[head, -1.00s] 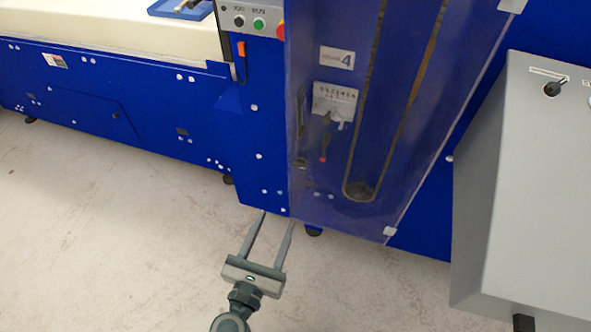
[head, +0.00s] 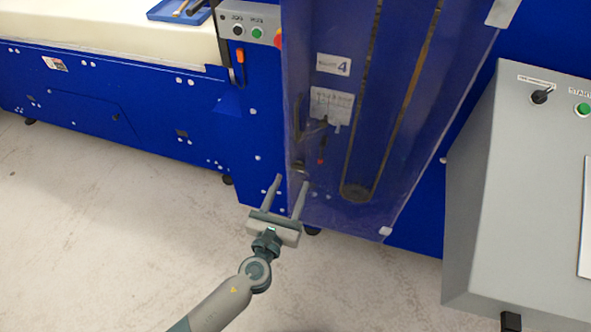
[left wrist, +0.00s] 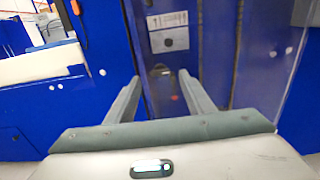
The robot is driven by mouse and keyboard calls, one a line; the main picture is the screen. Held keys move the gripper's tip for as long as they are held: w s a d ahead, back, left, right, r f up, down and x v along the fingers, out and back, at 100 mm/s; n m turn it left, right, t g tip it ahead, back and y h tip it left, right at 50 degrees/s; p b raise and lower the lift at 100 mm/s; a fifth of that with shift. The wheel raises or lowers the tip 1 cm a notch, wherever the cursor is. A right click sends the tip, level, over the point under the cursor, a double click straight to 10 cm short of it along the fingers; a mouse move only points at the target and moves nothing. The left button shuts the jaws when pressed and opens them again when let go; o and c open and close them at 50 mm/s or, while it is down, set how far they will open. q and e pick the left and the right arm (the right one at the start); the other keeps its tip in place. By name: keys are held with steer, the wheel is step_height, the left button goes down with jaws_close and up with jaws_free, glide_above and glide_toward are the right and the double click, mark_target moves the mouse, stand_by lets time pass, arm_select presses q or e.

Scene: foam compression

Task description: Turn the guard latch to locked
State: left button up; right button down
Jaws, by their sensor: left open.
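The clear guard (head: 400,150) hangs over the blue machine front. A small metallic piece at its left edge, which looks like the guard latch (head: 300,167), sits just above my left gripper's fingertips. I cannot tell its turned position. My left gripper (head: 292,180) is open and empty, its fingers pointing up toward the lower left corner of the guard. In the left wrist view, its fingers (left wrist: 160,77) stand apart on either side of a dark fitting on the machine front. My right gripper is not in view.
A red-tipped lever (head: 320,160) and a white label (head: 331,106) show through the guard. A grey console (head: 510,200) stands at the right. A cream-topped blue bench (head: 110,45) with a blue tray (head: 180,14) lies at the left. Floor in front is clear.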

mark_target(297, 170)
arm_select(q)
steer(key=shift+x, duration=2.6)
steer(key=c, duration=1)
